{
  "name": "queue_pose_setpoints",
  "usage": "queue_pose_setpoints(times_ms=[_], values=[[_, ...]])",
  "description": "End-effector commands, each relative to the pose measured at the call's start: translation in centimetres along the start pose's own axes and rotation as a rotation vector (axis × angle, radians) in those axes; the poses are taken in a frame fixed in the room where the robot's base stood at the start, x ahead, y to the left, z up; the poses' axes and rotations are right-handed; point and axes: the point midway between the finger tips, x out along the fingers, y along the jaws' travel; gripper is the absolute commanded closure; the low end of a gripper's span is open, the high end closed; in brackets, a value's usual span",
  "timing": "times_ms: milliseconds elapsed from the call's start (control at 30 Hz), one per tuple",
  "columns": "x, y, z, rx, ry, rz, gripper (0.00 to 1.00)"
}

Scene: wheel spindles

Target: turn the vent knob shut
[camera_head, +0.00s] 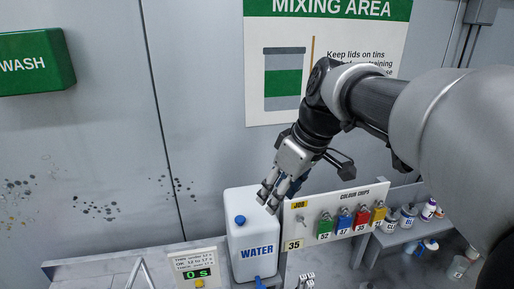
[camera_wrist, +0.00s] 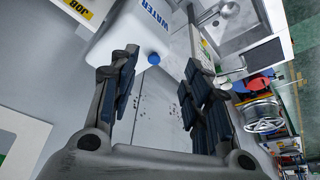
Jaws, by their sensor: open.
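A white water container (camera_head: 255,255) stands on the bench with a round blue cap (camera_head: 240,219) near its upper left. This is the only knob-like part I see on top; whether it is the vent knob I cannot tell. A blue tap (camera_head: 261,284) shows low on the front, partly cut off. My gripper (camera_head: 270,196) is open and empty, by the container's upper right corner. In the wrist view the container (camera_wrist: 122,38) lies beyond the fingers, and the blue cap (camera_wrist: 153,58) appears between the fingertips of my gripper (camera_wrist: 160,60), apart from them.
A board of coloured tags (camera_head: 345,216) stands right of the container. Bottles (camera_head: 408,216) and a cup (camera_head: 457,267) are further right. The wall with the mixing sign (camera_head: 330,100) is behind.

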Motion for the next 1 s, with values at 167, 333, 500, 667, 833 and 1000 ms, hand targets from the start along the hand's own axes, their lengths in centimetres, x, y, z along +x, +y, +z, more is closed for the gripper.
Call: queue_pose_setpoints(times_ms=[167, 333, 500, 667, 833, 1000], values=[[-0.7, 1.2, -4.6, -0.136, 0.015, -0.054, 0.56], [0.2, 1.3, -5.4, -0.168, 0.021, -0.066, 0.56], [2.9, 1.1, -5.2, -0.167, 0.019, -0.066, 0.56], [6.4, 0.9, -5.3, -0.166, 0.018, -0.065, 0.56], [10.1, 0.6, -5.4, -0.165, 0.018, -0.066, 0.56], [13.5, 0.4, -5.4, -0.165, 0.018, -0.064, 0.56]])
